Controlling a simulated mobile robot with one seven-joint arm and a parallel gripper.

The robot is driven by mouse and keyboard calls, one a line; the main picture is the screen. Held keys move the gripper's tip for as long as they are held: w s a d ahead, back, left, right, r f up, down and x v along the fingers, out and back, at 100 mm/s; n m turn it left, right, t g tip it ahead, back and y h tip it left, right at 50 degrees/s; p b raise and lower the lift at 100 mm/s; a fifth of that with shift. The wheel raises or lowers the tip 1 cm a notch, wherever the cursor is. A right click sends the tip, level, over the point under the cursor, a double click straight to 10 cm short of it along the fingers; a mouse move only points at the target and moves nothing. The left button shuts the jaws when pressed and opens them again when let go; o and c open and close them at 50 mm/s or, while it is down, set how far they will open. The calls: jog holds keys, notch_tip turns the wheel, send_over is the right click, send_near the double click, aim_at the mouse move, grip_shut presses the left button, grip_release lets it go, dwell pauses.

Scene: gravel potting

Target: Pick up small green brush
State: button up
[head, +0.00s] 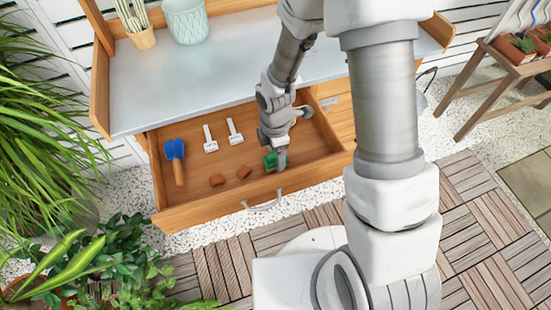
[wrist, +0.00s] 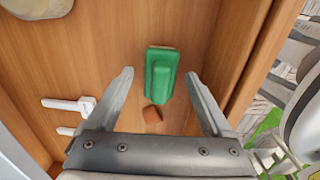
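The small green brush (head: 270,161) lies in the open wooden drawer (head: 210,207), near its front right part. In the wrist view the green brush (wrist: 162,76) lies on the drawer floor, beyond and between my two fingertips. My gripper (wrist: 160,78) is open, with a finger on each side and nothing held. In the head view my gripper (head: 277,160) points down into the drawer right at the brush and hides part of it. I cannot tell how high the fingertips are above the drawer floor.
The drawer's front wall runs close beside my gripper. The grey bench top (head: 225,72) overhangs behind.

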grip_shut()
jog(key=shift+r, duration=0.1)
jog(key=shift+r, duration=0.45)
jog(key=r, duration=0.2)
jog(key=d+r+p, duration=0.1)
jog(key=r, duration=0.1)
jog(key=shift+s+d, duration=0.1)
jog(key=s+d+r+p, duration=0.2)
jog(key=d+r, duration=0.4)
jog(key=d, duration=0.4)
jog(key=shift+d+p, duration=0.15)
jog(key=shift+p, duration=0.4)
